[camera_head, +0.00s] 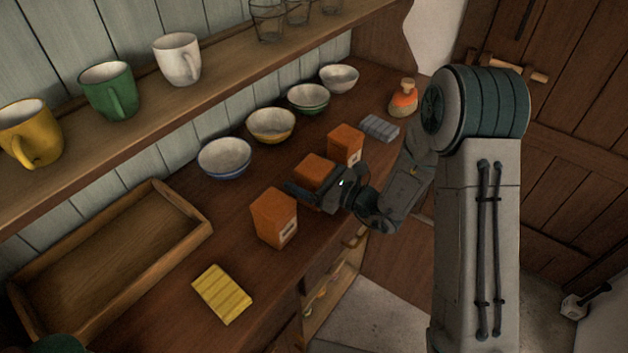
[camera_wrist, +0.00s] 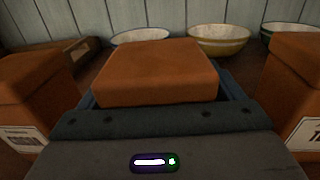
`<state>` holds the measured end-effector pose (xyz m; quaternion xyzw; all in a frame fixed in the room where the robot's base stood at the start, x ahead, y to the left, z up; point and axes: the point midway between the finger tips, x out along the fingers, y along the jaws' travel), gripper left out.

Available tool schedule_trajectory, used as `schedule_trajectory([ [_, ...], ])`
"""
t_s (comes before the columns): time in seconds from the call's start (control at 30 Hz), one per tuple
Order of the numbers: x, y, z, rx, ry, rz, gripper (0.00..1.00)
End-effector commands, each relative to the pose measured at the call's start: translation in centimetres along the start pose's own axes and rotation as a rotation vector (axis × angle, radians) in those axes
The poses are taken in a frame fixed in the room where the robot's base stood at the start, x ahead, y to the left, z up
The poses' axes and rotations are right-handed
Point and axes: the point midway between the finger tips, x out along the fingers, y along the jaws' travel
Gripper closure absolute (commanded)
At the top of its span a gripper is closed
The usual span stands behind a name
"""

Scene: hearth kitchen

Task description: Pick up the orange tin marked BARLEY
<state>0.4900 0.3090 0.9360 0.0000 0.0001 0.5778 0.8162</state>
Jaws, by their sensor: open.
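Three orange tins stand in a row on the wooden counter: a near one (camera_head: 273,218), a middle one (camera_head: 313,170) and a far one (camera_head: 345,144). Their labels are too small or too cut off to read in full. My gripper (camera_head: 308,190) is open at the middle tin, with its fingers around that tin's sides. In the wrist view the middle tin (camera_wrist: 157,72) fills the space ahead of the palm, and its label is hidden. The left tin (camera_wrist: 32,100) and right tin (camera_wrist: 297,90) flank it, each with a partly visible white label.
Several bowls (camera_head: 270,125) stand behind the tins. A wooden tray (camera_head: 190,212) and a yellow cloth (camera_head: 222,293) lie to the left. A shelf with mugs (camera_head: 178,58) runs above.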

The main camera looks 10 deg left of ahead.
Motion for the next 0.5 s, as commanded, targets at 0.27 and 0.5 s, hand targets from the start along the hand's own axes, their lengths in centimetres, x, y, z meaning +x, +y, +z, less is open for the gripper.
schedule_trajectory([
  [0.27, -0.04, 0.00, -0.01, 0.000, 0.000, 0.000, 0.52],
  [0.5, -0.03, -0.01, 0.07, -0.001, -0.002, 0.000, 0.72],
])
